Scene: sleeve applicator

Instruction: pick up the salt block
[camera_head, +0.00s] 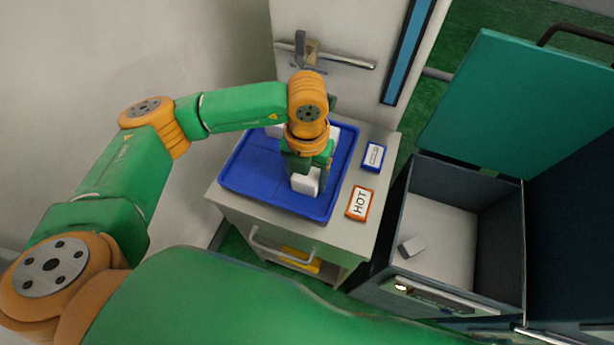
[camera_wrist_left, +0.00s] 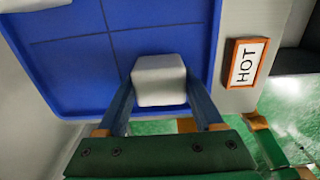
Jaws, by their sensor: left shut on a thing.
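A white salt block (camera_head: 306,181) is at the front right part of the blue tray (camera_head: 246,179). My left gripper (camera_head: 307,170) comes down from above and is shut on this block. In the left wrist view, the block (camera_wrist_left: 159,80) sits between the two fingers of the left gripper (camera_wrist_left: 160,98), one on each side. I cannot tell whether the block touches the tray floor. My right gripper is not in view.
Other white blocks partly show at the tray's back, behind my arm. The tray is on a grey cart (camera_head: 230,205). A HOT sign (camera_head: 360,204) and a blue-framed label (camera_head: 373,156) lie right of it. An open dark box (camera_head: 498,225) holds a small whitish block (camera_head: 411,246).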

